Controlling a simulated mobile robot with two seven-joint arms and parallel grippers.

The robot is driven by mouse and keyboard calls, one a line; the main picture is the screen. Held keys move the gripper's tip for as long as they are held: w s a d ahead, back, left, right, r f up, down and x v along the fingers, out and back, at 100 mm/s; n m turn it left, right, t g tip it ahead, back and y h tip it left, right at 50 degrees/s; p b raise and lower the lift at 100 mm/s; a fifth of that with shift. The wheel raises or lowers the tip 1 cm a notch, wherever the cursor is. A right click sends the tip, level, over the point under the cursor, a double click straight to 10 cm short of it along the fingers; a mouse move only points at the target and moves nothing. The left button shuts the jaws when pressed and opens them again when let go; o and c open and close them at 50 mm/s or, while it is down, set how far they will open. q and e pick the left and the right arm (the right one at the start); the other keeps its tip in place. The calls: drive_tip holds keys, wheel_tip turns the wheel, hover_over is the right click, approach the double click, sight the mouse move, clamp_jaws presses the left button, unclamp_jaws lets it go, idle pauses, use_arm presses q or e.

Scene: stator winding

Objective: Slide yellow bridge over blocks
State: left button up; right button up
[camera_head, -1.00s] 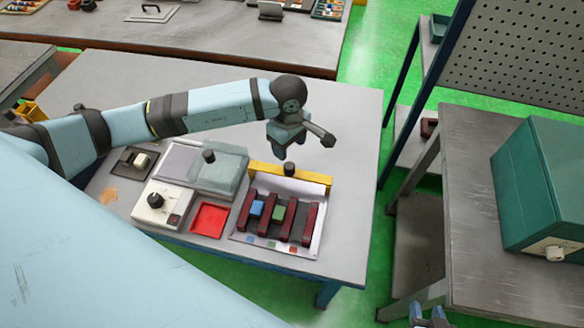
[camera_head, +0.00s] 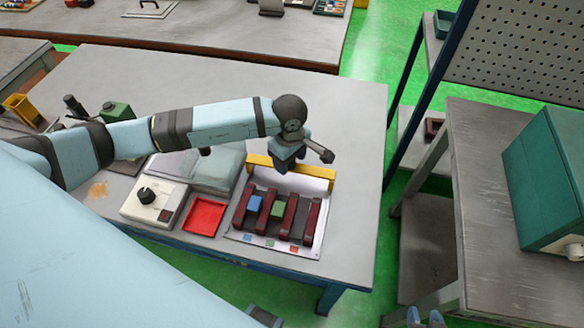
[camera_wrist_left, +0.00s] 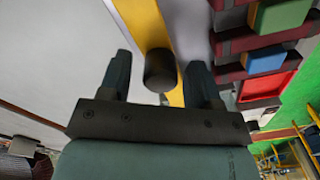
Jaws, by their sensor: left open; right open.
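The yellow bridge (camera_head: 318,182) stands behind the dark red slotted stator (camera_head: 293,218) on a white sheet. It also shows in the left wrist view (camera_wrist_left: 146,22), with its black knob (camera_wrist_left: 160,70) between my open left fingers. My left gripper (camera_head: 283,170) is above the bridge in the head view and hides its knob. A blue block (camera_head: 254,204) and a green block (camera_head: 278,209) sit in gaps between the dark red bars. They also show at the upper right of the left wrist view, blue (camera_wrist_left: 265,60) and green (camera_wrist_left: 283,14).
A red tray (camera_head: 204,216) and a white box with a black knob (camera_head: 153,200) stand left of the stator. A grey-green covered box (camera_head: 215,168) is behind them. The table's right side (camera_head: 355,150) is clear. A side table holds a teal box (camera_head: 550,180).

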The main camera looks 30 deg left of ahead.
sight(277, 209)
use_arm(q)
drive_tip(key=shift+c, duration=0.2)
drive_tip(key=c, duration=0.7)
drive_tip(key=shift+o, duration=0.2)
drive_tip(key=shift+s+d, duration=0.15)
drive_tip(key=shift+s, duration=0.5)
drive_tip(key=shift+s+d, duration=0.25)
drive_tip(key=shift+s, duration=0.7)
drive_tip(key=shift+s+d, duration=0.25)
drive_tip(key=shift+s, duration=0.65)
drive_tip(key=shift+s+d, duration=0.3)
drive_tip(key=shift+s, duration=0.8)
drive_tip(key=shift+s+d, duration=0.25)
drive_tip(key=shift+s, duration=0.9)
drive_tip(key=shift+s+d, duration=0.3)
drive_tip(key=shift+s, duration=0.8)
drive_tip(key=o, duration=0.7)
drive_tip(key=shift+r, duration=0.1)
